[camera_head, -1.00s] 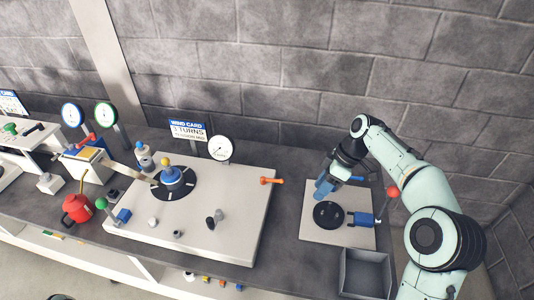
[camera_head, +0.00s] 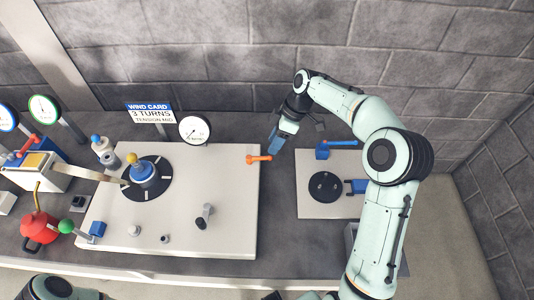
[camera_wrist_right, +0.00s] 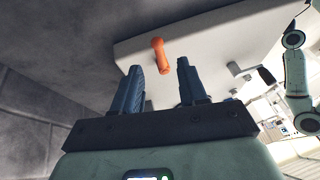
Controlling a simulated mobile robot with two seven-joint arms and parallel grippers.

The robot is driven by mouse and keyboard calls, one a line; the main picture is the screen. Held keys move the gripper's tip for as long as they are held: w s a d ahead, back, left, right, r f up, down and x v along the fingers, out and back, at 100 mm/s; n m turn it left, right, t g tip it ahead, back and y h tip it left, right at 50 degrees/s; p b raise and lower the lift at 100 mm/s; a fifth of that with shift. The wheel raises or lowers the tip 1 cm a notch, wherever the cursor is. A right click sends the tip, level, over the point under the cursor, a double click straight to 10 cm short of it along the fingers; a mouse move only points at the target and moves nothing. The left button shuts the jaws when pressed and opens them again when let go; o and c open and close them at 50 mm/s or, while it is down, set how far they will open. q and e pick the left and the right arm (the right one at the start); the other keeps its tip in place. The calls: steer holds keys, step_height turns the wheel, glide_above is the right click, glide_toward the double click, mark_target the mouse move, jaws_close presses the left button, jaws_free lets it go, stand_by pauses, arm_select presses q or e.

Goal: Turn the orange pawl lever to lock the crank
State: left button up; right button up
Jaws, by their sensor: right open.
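The orange pawl lever (camera_head: 259,159) sits near the right edge of the white board (camera_head: 215,235), with its handle pointing right. In the right wrist view the lever (camera_wrist_right: 159,55) shows beyond and between the fingertips. My right gripper (camera_head: 276,146) is open and empty, just right of the lever and apart from it. Its two dark fingers (camera_wrist_right: 160,75) show in the right wrist view. The crank (camera_head: 142,172), with a blue hub and yellow knob, stands on a black disc at the board's left part. The left gripper does not show clearly.
A wind card (camera_head: 151,112) and a white gauge (camera_head: 194,129) stand behind the board. A second white plate (camera_head: 312,205) with a black disc and blue parts lies to the right. A red can (camera_head: 39,228) stands at the left.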

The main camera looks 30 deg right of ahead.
mark_target(265, 157)
steer(key=x, duration=0.6)
steer(key=shift+w, duration=0.1)
jaws_close()
